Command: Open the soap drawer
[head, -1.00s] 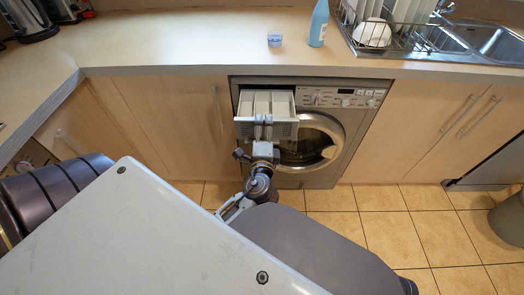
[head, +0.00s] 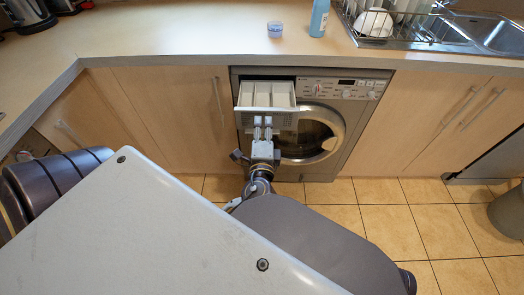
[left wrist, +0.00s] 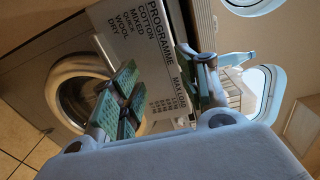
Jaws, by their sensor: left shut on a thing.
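The soap drawer (head: 281,92) is at the upper left of the washing machine (head: 355,105) in the head view. It is pulled out, with its white open compartments showing from above. My left gripper (head: 263,122) is at the drawer's front, shut on its handle, which the fingers largely hide. In the left wrist view, the green-padded fingers of my left gripper (left wrist: 165,88) are at the drawer front (left wrist: 150,45), which carries printed programme words. My right gripper is not in view.
The round machine door (head: 310,135) is shut, right of my left gripper. A worktop (head: 180,38) above holds a blue bottle (head: 319,18), a small tub (head: 275,29) and a dish rack (head: 400,30). Tiled floor (head: 370,220) is free in front.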

